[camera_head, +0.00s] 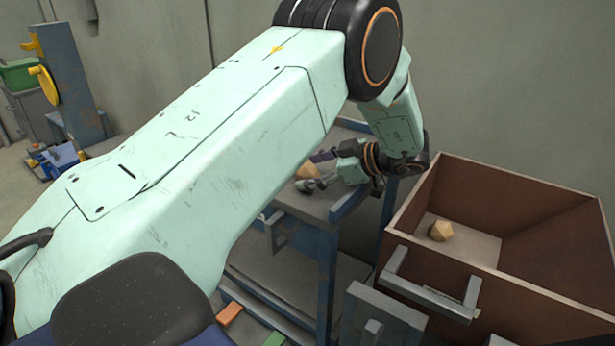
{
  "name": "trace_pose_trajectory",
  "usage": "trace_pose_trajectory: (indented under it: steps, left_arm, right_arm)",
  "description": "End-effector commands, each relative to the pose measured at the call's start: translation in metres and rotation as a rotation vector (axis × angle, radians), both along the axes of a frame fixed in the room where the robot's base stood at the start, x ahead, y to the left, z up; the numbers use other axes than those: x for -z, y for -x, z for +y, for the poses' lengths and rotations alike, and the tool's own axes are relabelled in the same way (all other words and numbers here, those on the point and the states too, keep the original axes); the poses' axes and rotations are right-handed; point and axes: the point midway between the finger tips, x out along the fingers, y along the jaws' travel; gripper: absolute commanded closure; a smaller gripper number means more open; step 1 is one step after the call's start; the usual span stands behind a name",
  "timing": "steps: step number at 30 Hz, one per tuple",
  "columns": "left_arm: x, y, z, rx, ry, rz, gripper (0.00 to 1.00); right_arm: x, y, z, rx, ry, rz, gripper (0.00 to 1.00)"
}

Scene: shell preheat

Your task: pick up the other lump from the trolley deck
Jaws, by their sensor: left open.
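A tan, faceted lump (306,171) rests on the deck of the blue-framed trolley (294,201), partly hidden by my left gripper and arm. My left gripper (316,172) is open at the lump, with one dark finger beyond it and one grey finger on the near side. I cannot tell whether the fingers touch it. A second tan lump (440,231) lies inside the brown open-topped box (485,268) at right. My right gripper is not in view.
The box has high walls and a grey handle frame (432,290) on its near side. A blue post with a yellow fitting (66,70) and a green bin (18,75) stand at far left. The wall (500,80) is close behind. My left arm hides much of the middle.

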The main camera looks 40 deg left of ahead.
Motion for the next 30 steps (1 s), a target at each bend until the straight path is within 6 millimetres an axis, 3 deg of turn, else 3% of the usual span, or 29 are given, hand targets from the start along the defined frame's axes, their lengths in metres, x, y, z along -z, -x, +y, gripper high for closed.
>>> trace_pose_trajectory:
  steps: [3, 24, 30]
  left_arm:
    - [-0.0008, 0.0002, 0.0007, 0.000, 0.000, 0.000, 0.30]
    - [-0.0006, 0.0006, 0.0008, 0.000, 0.000, 0.000, 0.89]
    - [-0.0012, 0.0004, 0.0007, 0.001, 0.000, 0.000, 0.90]
  right_arm:
    - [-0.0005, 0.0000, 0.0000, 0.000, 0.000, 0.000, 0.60]
    - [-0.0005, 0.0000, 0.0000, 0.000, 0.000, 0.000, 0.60]
    - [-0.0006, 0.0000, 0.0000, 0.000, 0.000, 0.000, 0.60]
